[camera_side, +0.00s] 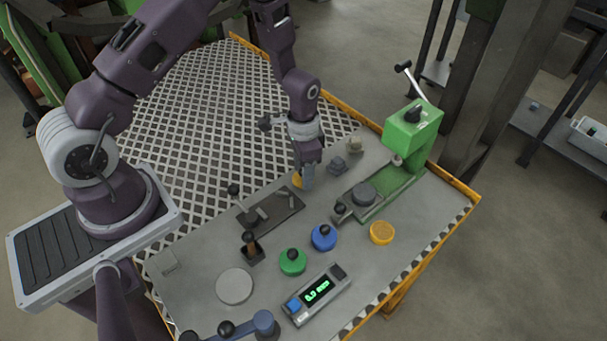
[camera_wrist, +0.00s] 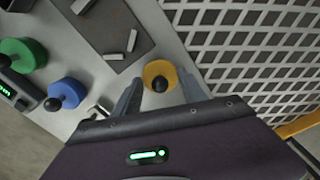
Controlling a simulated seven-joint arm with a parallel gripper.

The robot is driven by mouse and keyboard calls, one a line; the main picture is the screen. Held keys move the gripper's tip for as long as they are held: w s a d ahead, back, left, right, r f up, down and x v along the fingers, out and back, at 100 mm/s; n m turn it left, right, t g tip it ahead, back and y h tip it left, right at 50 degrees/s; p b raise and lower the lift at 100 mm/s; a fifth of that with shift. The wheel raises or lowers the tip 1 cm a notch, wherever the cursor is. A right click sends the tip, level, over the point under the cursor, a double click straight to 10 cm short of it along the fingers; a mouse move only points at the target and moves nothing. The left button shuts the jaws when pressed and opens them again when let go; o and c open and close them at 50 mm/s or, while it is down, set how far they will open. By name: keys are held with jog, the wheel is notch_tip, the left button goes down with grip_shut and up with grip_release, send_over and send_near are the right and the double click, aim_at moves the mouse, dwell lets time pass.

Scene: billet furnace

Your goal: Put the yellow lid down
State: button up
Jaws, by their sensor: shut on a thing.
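The yellow lid (camera_wrist: 153,69) has a dark round knob and sits between the two fingers of my gripper (camera_wrist: 160,78) in the wrist view. In the side view only a small part of the yellow lid (camera_side: 298,182) shows, beside the fingertips of my gripper (camera_side: 306,181), which hides the rest. My gripper is shut on the lid and points down at the grey table near its back edge. Whether the lid touches the table or hangs just above it, I cannot tell.
A dark tray (camera_side: 271,212) with metal bars lies left of the gripper. A green press (camera_side: 409,135) stands to the right. A blue knobbed piece (camera_side: 323,238), a green one (camera_side: 292,262) and a yellow round piece (camera_side: 382,233) are nearer the front. A grey disc (camera_side: 234,286) lies front left.

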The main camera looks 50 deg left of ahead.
jog(key=shift+f, duration=0.65)
jog(key=shift+f, duration=0.1)
jog(key=o, duration=1.3)
jog(key=shift+o, duration=0.2)
notch_tip(320, 180, up, 13)
notch_tip(320, 180, up, 9)
jog(key=t, duration=0.1)
send_over(298, 185)
jog(key=s+d+r+n+t, duration=0.1)
jog(key=s+r+n+t, duration=0.1)
jog(key=s+r, duration=0.4)
jog(key=s+r+n+t, duration=0.2)
jog(key=s+r, duration=0.5)
jog(key=s, duration=0.7)
jog(key=shift+d+r+t, duration=0.2)
jog(key=shift+d+t, duration=0.1)
jog(key=shift+d, duration=0.1)
